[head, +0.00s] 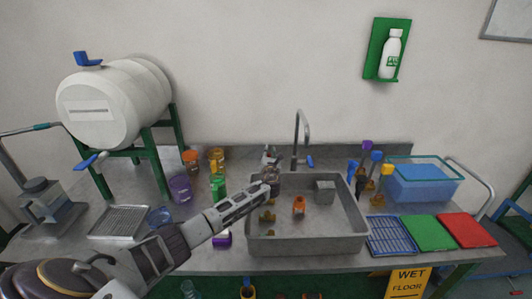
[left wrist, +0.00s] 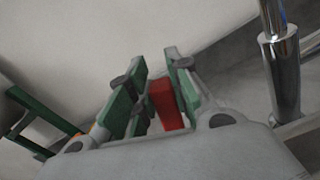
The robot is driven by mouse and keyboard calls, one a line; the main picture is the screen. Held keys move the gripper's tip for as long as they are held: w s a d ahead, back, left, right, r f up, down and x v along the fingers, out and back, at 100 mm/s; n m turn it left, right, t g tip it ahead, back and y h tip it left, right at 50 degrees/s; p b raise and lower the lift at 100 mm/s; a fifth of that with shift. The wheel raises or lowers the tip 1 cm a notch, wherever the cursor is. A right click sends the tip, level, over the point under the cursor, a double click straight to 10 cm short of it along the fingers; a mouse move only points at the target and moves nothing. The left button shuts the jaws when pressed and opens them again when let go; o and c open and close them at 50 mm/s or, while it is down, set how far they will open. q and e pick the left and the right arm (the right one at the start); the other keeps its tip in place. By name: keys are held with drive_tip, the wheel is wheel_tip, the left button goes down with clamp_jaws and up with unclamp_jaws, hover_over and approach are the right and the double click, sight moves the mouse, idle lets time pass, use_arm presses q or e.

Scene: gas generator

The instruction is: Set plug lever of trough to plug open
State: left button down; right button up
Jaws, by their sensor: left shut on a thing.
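The grey trough (head: 258,245) stands in the middle of the bench, with a few small things inside it. My left arm reaches over its back left corner, and my left gripper (head: 270,165) is there beside the tap. In the left wrist view, the green finger pads of this gripper (left wrist: 152,105) are shut on a red block-like piece (left wrist: 166,104), which looks like the plug lever's handle. The gripper hides this piece in the head view. The lever's exact angle cannot be told. My right gripper is not in view.
The chrome tap (head: 299,135), with a blue handle, rises close right of the gripper; its post (left wrist: 282,80) shows in the left wrist view. Coloured jars stand left of the trough. Bottles and a blue tub (head: 422,188) stand right. A white barrel (head: 105,105) stands far left.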

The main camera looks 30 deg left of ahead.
use_arm(q)
drive_tip(key=shift+w+d+m+p, duration=0.2)
drive_tip(key=shift+d+m+p, duration=0.15)
drive_tip(key=shift+m+p, duration=0.2)
drive_tip(key=shift+w+d+f+m+p, duration=0.35)
drive_tip(key=shift+d+m+p, duration=0.15)
drive_tip(key=shift+m+p, duration=0.35)
drive_tip(key=shift+w+d+f+m+p, duration=0.15)
drive_tip(key=shift+d+f+m+p, duration=0.2)
drive_tip(key=shift+m, duration=0.25)
drive_tip(key=shift+w+d+f+m+p, duration=0.25)
drive_tip(key=shift+f+m+p, duration=0.1)
drive_tip(key=shift+m, duration=0.25)
drive_tip(key=shift+w+d+f+m+p, duration=0.1)
drive_tip(key=shift+d+f+m+p, duration=0.2)
drive_tip(key=shift+m, duration=0.3)
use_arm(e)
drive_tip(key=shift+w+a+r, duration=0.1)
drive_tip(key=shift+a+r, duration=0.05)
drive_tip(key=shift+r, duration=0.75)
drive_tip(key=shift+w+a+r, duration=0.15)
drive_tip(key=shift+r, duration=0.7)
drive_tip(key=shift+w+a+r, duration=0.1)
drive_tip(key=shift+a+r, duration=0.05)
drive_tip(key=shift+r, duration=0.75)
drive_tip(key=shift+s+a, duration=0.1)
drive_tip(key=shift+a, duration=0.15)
